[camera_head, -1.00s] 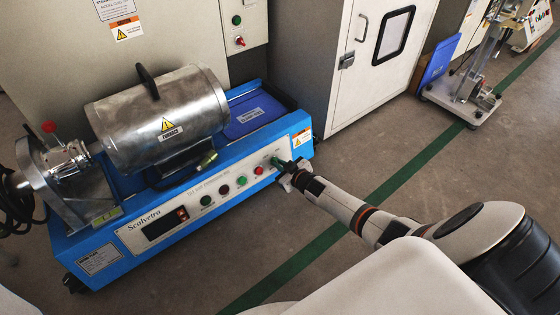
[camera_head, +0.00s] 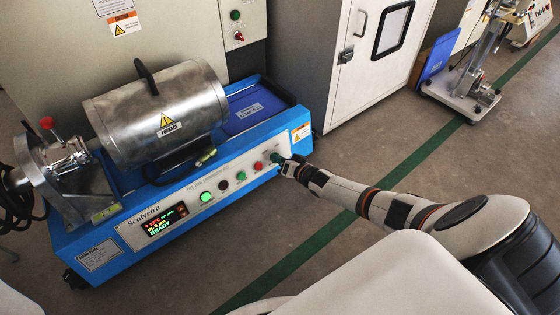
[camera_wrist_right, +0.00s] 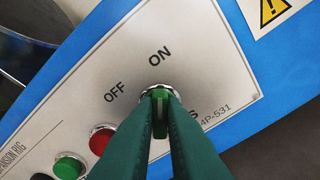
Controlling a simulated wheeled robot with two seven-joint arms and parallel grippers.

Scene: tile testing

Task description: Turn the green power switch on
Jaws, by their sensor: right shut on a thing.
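The green power switch (camera_wrist_right: 160,97) is a small knob at the right end of the rig's front panel, with OFF and ON printed beside it. In the right wrist view the knob points up toward ON. My right gripper (camera_wrist_right: 160,112) is shut on it, with a green finger on each side. In the head view my right gripper (camera_head: 279,162) reaches the panel from the right, and its fingers mostly hide the switch. The rig's display (camera_head: 165,220) is lit and reads READY. My left gripper is not in view.
A red button (camera_head: 258,166) and several other round buttons sit left of the switch; the leftmost green button (camera_head: 205,197) glows. A metal furnace cylinder (camera_head: 160,105) lies on the blue rig. A white cabinet (camera_head: 345,95) stands behind.

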